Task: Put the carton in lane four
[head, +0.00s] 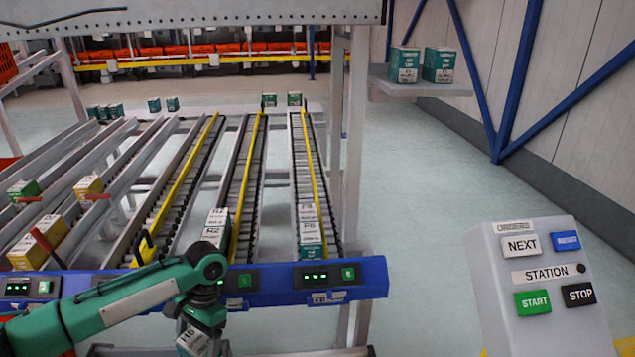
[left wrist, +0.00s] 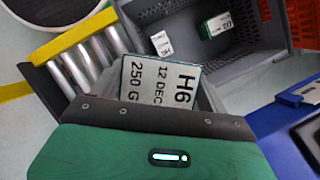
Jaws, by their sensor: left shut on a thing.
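My left gripper (left wrist: 165,112) is shut on a carton (left wrist: 158,84) whose white face reads H6, 12 DEC, 250 G. In the head view this carton (head: 192,341) shows at the bottom edge, tilted, below my green left wrist and in front of the blue rail. Roller lanes with yellow dividers run away behind the rail. I cannot read which is lane four. My right gripper is out of view.
The blue rail (head: 375,277) carries lit green displays. In the left wrist view a grey tote (left wrist: 270,65) holds a few cartons, beside rollers (left wrist: 90,62). A button station (head: 545,290) stands at right. A shelf (head: 425,88) holds two cartons.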

